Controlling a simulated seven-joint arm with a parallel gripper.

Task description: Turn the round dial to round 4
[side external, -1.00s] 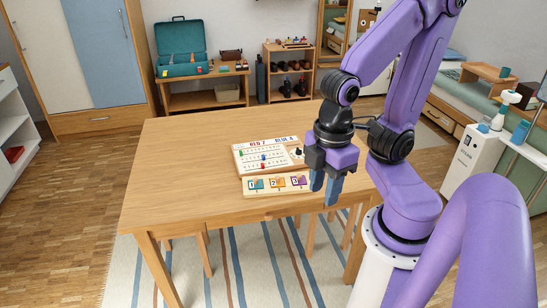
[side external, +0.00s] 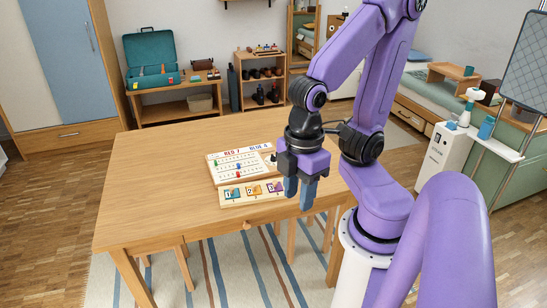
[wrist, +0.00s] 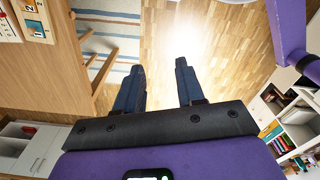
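The round dial (side external: 271,158) is a small dark knob at the right end of the white game board (side external: 231,174) in the side view, partly hidden by my gripper. The board has a heading with RED and BLUE numbers and rows of holes with coloured pegs. My gripper (side external: 299,207) points down to the right of the board, off the dial. In the wrist view its two blue fingers (wrist: 160,68) are apart with nothing between them. The dial's setting is too small to read.
A strip with numbered cards (side external: 234,202) lies in front of the board; part of it shows in the wrist view (wrist: 35,17). The wooden table (side external: 150,175) is clear left of the board. Stools stand under it. Floor lies below my fingers.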

